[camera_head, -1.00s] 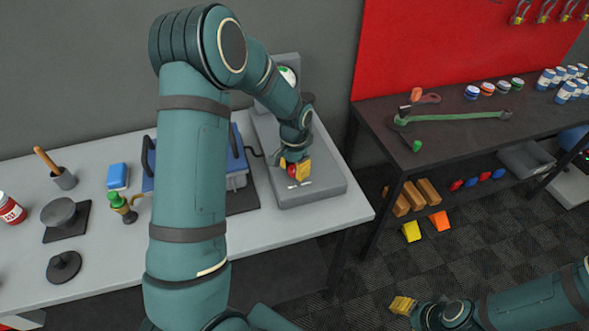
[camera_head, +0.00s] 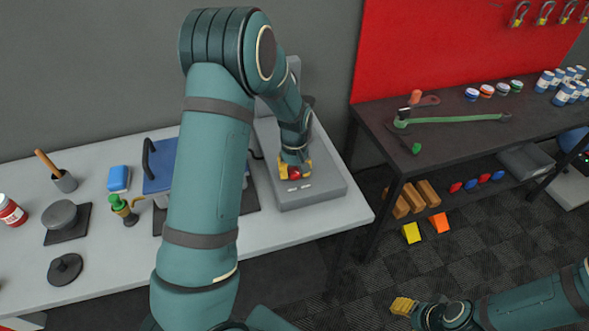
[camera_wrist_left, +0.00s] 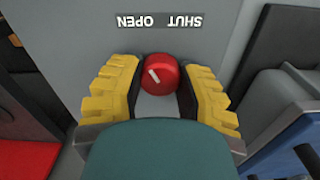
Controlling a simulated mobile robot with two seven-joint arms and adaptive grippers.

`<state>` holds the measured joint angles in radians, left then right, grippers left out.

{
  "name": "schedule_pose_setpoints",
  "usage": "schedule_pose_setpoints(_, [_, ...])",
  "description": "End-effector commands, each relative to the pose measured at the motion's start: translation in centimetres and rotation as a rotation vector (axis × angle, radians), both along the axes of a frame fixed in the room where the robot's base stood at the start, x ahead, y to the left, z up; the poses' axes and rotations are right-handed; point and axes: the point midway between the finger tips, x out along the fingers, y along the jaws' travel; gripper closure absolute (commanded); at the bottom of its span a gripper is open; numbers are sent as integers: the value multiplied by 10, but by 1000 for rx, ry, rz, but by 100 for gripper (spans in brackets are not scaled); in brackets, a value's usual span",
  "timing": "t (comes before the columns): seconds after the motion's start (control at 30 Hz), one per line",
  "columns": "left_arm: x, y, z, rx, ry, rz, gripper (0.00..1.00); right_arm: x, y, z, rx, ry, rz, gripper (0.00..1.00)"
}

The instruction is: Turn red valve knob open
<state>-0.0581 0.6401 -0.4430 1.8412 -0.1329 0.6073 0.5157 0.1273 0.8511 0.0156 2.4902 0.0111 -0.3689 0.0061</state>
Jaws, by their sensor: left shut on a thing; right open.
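The red valve knob (camera_wrist_left: 158,74) sits on a grey panel in the left wrist view, with a white pointer line slanting across its face. The label "SHUT OPEN" (camera_wrist_left: 160,20) shows upside down beyond it. My left gripper (camera_wrist_left: 156,85) has its yellow fingers on both sides of the knob and is shut on it. In the head view the knob (camera_head: 296,173) is partly hidden between the fingers of my left gripper (camera_head: 295,172), on the grey unit (camera_head: 312,197). My right gripper (camera_head: 402,306) is open and empty at the lower right, away from the benches.
A dark bench (camera_head: 450,140) with a green-handled tool stands at right. Floor between is clear.

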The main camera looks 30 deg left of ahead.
Motion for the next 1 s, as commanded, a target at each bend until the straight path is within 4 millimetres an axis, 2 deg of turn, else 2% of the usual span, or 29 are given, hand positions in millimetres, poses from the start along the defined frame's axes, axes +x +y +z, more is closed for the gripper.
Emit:
schedule_pose_setpoints(0.43, [-2, -2, -2, -2, 9, 245, 100, 3, -1, 10, -2, -7, -6, 53])
schedule_pose_setpoints(1.0, [-3, -2, -2, -2, 10, 290, 100, 4, -1, 11, -2, -8, -6, 53])
